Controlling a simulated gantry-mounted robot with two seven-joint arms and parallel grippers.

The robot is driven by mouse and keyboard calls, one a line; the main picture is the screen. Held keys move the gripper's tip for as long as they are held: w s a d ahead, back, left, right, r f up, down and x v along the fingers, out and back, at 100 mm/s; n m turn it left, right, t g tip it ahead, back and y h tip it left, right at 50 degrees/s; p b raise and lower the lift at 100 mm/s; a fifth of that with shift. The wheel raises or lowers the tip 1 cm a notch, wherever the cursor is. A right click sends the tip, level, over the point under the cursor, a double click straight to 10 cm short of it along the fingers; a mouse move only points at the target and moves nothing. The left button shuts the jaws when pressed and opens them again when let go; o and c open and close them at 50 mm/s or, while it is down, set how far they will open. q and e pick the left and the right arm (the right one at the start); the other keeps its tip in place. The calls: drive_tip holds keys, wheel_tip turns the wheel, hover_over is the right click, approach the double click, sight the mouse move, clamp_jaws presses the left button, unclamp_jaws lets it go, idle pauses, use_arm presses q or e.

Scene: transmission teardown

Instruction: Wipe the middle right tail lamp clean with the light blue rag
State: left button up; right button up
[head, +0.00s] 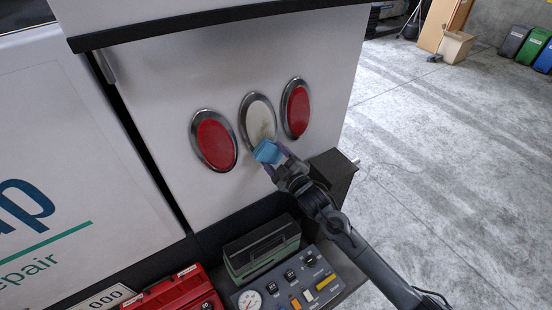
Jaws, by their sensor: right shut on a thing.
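Three oval tail lamps with dark chrome rims sit in a row on the white vehicle panel. The middle lamp (258,114) has a whitish lens with a brownish smudge toward its lower part. The left lamp (216,142) and the right lamp (298,110) are red. My right gripper (274,159) is shut on the light blue rag (267,151), which is at the lower edge of the middle lamp. I cannot tell whether the rag touches the lens. The rag hides part of the lower rim. My left gripper is not in view.
Below the panel are a green-and-black box (262,249), a panel with gauge and switches (292,289) and a red case (176,293). A dark block (334,172) juts out at the panel's lower right. Open concrete floor (440,170) lies right.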

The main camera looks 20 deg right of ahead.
sight(272, 149)
drive_tip(key=shift+s+a+r+p, duration=0.1)
drive_tip(key=shift+a+r+p, duration=0.05)
drive_tip(key=shift+r+p, duration=0.65)
drive_tip(key=shift+a+r+p, duration=0.1)
drive_tip(key=shift+r+p, duration=0.55)
drive_tip(key=shift+r, duration=0.25)
drive_tip(key=shift+a+r+p, duration=0.2)
drive_tip(key=shift+r+p, duration=0.9)
drive_tip(key=shift+r, duration=0.25)
drive_tip(key=shift+a+r+p, duration=0.2)
drive_tip(key=shift+r+p, duration=0.65)
drive_tip(key=shift+r, duration=0.15)
drive_tip(key=shift+a+r+p, duration=0.15)
drive_tip(key=shift+r+p, duration=0.65)
drive_tip(key=shift+r, duration=0.2)
drive_tip(key=shift+s+a+r+p, duration=0.15)
drive_tip(key=shift+r+p, duration=0.25)
drive_tip(key=shift+r, duration=1.25)
drive_tip(key=shift+d+f+b, duration=0.2)
drive_tip(key=shift+f+b, duration=1.1)
drive_tip(key=shift+f, duration=0.6)
